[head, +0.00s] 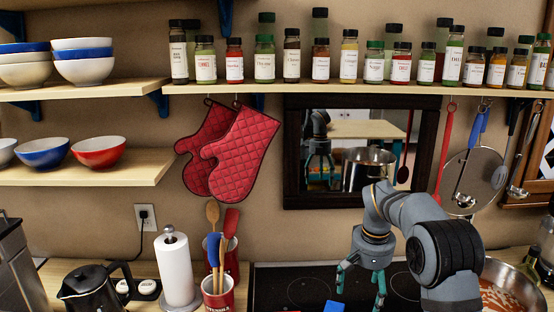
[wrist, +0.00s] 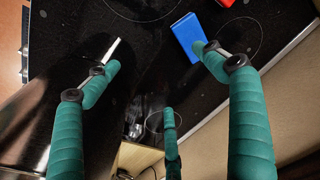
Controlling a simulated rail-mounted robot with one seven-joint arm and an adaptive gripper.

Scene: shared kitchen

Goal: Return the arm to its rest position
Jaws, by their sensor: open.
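My gripper (head: 362,276) hangs pointing down from my grey arm, at the lower right of the head view, over the black cooktop. In the wrist view its green fingers (wrist: 160,75) are spread apart, with nothing held between them. A blue block-like object (wrist: 188,37) lies on the dark surface close to the right finger's tip in the wrist view; I cannot tell whether they touch. A blue piece also shows at the bottom edge of the head view (head: 334,306).
The black cooktop (head: 285,285) lies below my gripper. A pan with red food (head: 497,297) stands at the right. Red utensil crocks (head: 218,295), a paper towel roll (head: 175,268) and a black kettle (head: 90,287) stand left. A spice shelf (head: 350,89) and hanging utensils (head: 464,190) are above.

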